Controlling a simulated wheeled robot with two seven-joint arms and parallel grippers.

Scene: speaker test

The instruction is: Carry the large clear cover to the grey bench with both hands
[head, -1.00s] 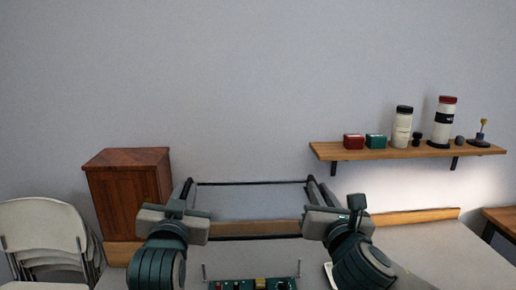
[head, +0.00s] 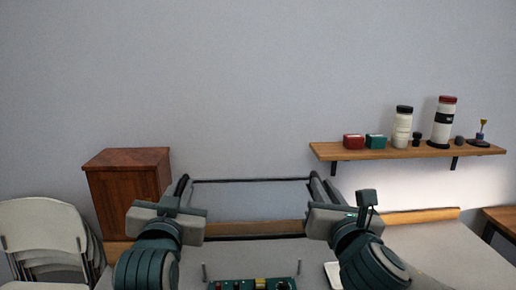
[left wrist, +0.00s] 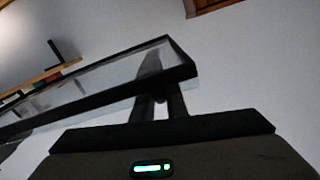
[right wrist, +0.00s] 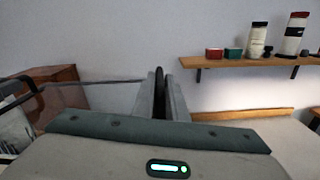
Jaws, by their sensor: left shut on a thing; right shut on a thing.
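The large clear cover (head: 250,180) is a see-through box with black edges, held up between my two grippers in front of the wall. My left gripper (head: 177,196) is shut on its left edge, and my right gripper (head: 324,192) on its right edge. In the left wrist view, the fingers (left wrist: 158,92) meet the cover's black rim (left wrist: 100,88). In the right wrist view, the fingers (right wrist: 160,90) close on a dark edge. The grey bench (head: 440,248) lies below, with a wooden strip (head: 420,215) along its back; my arms hide part of it.
A green circuit board (head: 250,285) lies at the bottom centre, between my arms. A wooden shelf (head: 400,151) with jars and small boxes is on the wall at right. A wooden cabinet (head: 128,185) and white folding chairs (head: 42,230) stand at left. The bench's right part looks clear.

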